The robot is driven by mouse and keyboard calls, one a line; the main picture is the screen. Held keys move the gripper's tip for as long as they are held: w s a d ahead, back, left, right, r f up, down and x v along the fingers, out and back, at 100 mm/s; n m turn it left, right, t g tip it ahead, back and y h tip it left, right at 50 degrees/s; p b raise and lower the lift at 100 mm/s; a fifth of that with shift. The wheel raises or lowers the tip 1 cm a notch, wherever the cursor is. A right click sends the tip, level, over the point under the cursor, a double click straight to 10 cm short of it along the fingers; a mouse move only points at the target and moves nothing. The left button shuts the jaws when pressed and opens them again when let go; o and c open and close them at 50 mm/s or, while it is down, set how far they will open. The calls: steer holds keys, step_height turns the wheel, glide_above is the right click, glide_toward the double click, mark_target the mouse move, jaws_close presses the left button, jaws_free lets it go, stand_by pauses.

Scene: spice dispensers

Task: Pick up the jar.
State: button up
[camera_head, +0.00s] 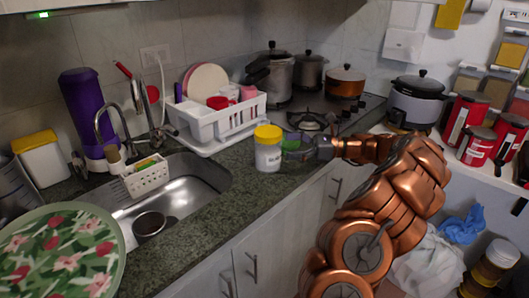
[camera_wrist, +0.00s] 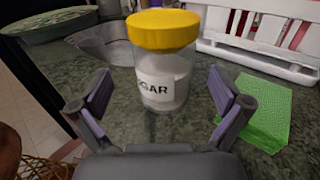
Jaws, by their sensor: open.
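The jar (camera_head: 268,149) has a yellow lid and a clear body with pale contents. It stands upright on the dark speckled counter near its front edge, right of the sink. In the wrist view the jar (camera_wrist: 162,62) shows a white label with letters reading "GAR". My gripper (camera_head: 296,147) is just right of the jar in the head view. In the wrist view my gripper (camera_wrist: 160,100) is open, with one finger on each side in the picture. The jar stands ahead, centred between the fingers, and looks free of both.
A white dish rack (camera_head: 222,121) stands behind the jar. A green sponge-like block (camera_wrist: 258,110) lies beside my right-hand finger in the wrist view. The sink (camera_head: 180,185) is to the left, with a white caddy (camera_head: 146,177) at its rim. Pots (camera_head: 345,82) stand on the stove behind.

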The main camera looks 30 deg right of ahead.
mark_target(268, 152)
steer(key=shift+w+p+x, duration=0.25)
steer(key=shift+p+x, duration=0.05)
steer(key=shift+x, duration=2.85)
steer(key=shift+d+f, duration=0.1)
steer(key=shift+d, duration=0.1)
steer(key=shift+c, duration=0.4)
steer(key=shift+s, duration=0.1)
steer(key=c, duration=1.6)
